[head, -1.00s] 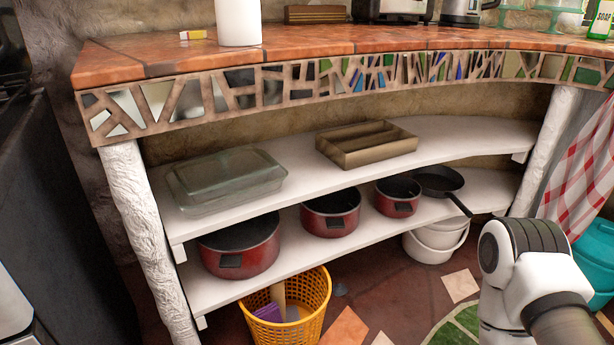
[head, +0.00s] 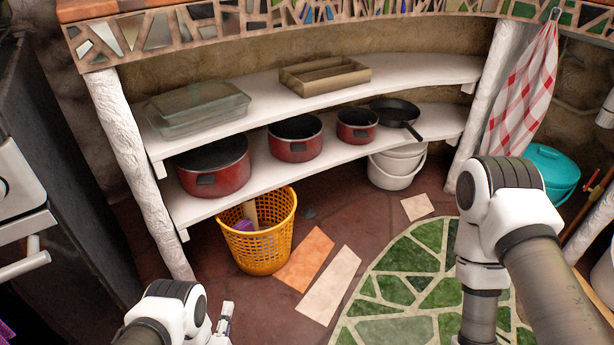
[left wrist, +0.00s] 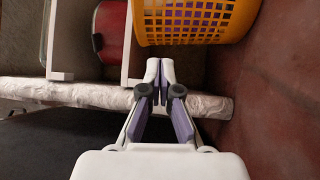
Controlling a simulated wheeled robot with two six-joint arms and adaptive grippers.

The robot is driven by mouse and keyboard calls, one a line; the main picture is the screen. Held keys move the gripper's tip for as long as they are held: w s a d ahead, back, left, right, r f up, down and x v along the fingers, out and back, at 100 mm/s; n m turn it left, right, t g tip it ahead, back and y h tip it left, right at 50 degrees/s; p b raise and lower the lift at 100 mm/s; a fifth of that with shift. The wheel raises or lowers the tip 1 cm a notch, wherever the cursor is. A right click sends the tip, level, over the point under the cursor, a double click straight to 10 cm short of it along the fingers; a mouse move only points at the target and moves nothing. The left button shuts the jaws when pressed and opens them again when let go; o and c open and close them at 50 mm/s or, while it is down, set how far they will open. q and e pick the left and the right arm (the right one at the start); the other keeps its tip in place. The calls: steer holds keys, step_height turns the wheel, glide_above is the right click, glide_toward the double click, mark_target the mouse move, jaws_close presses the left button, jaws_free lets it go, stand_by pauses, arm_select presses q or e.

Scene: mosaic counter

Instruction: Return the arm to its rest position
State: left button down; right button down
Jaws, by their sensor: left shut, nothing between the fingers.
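My left gripper (head: 228,308) shows at the bottom of the head view, at the end of my left arm, in front of the shelves and below the yellow basket. In the left wrist view the left gripper (left wrist: 160,66) has its fingertips together and nothing between them. The yellow basket (left wrist: 195,22) is just beyond the tips there, and a gap to it cannot be judged. My right arm (head: 500,205) is bent at the right of the head view. Its gripper is out of the frame.
A white post (head: 135,165) and a dark appliance (head: 75,200) stand on the left. Shelves hold red pots (head: 213,168), a glass dish (head: 198,108) and a pan (head: 395,110). The yellow basket (head: 258,245) stands on the floor. A green mosaic patch (head: 400,275) lies clear at centre right.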

arm_select(q)
steer(key=w+a+r+m+g+p, duration=0.25)
steer(key=w+r, duration=0.25)
steer(key=r, duration=0.7)
steer(key=s+a+f+m+g+p, duration=0.15)
steer(key=s+m+g, duration=0.6)
steer(key=s, duration=0.85)
steer(key=s+f+m+g, duration=0.2)
steer(key=s+m+g, duration=0.55)
steer(key=s, duration=0.85)
step_height(320, 180, up, 38)
steer(key=g+y+p, duration=0.1)
steer(key=p, duration=3.7)
steer(key=shift+r+n+g, duration=0.15)
steer(key=shift+n+g, duration=0.2)
